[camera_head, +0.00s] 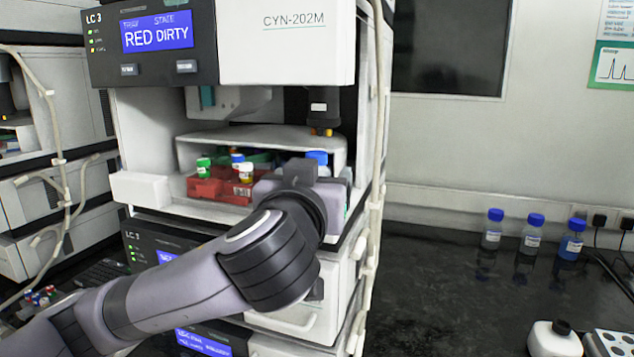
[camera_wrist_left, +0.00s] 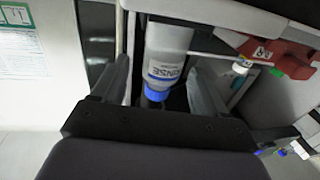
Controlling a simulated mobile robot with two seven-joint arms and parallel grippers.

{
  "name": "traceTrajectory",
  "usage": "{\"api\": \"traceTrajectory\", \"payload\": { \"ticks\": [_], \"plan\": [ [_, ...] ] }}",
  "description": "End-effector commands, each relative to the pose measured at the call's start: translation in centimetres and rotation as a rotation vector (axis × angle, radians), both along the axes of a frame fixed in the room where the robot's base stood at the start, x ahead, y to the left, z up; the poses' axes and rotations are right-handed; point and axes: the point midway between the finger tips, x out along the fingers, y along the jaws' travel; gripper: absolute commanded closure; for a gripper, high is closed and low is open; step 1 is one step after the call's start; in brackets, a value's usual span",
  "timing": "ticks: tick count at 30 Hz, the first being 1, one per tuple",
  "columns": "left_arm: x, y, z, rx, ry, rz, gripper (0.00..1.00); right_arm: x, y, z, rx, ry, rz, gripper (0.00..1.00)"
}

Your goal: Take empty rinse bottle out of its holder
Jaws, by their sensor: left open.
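The rinse bottle shows in the left wrist view (camera_wrist_left: 165,68) as a pale bottle with a white label and a blue cap, upside down in that picture. In the head view only its blue cap (camera_head: 317,157) shows clearly, at the right front of the instrument bay; my gripper hides most of the rest. My left gripper (camera_wrist_left: 160,75) is open, with one finger on each side of the bottle. In the head view the gripper (camera_head: 310,186) is at the bay's front right. I cannot make out the holder, nor whether the fingers touch the bottle. My right gripper is not in view.
A red rack (camera_head: 207,190) with several capped vials stands just left of my gripper. The instrument's shelf (camera_head: 262,136) overhangs the bay, and a pale tube (camera_head: 376,150) runs down its right edge. Several blue-capped bottles (camera_head: 532,234) stand on the dark bench (camera_head: 430,270), which has free room.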

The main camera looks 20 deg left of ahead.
Motion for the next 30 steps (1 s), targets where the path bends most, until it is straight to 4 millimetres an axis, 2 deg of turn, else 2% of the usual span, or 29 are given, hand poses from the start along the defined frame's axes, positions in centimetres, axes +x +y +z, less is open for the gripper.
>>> {"api": "traceTrajectory", "payload": {
  "ticks": [3, 7, 17, 18, 22, 30],
  "plan": [
    [1.9, 0.6, 0.6, 0.003, 0.000, 0.006, 0.27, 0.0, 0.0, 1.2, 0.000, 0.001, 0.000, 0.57],
    [3.3, 0.6, 0.3, 0.001, 0.000, 0.003, 0.27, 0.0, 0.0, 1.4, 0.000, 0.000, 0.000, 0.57],
    [3.9, 0.7, 0.1, 0.000, 0.000, 0.000, 0.27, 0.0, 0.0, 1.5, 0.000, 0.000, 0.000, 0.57],
    [3.9, 0.7, 0.1, 0.000, 0.000, 0.000, 0.40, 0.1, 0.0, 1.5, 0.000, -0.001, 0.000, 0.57],
    [3.8, 0.6, 0.1, 0.000, 0.000, 0.000, 0.81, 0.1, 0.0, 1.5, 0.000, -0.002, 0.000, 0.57],
    [3.8, 0.6, 0.2, 0.000, 0.000, 0.000, 0.82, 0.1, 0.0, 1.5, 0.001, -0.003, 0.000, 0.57]
  ]
}}
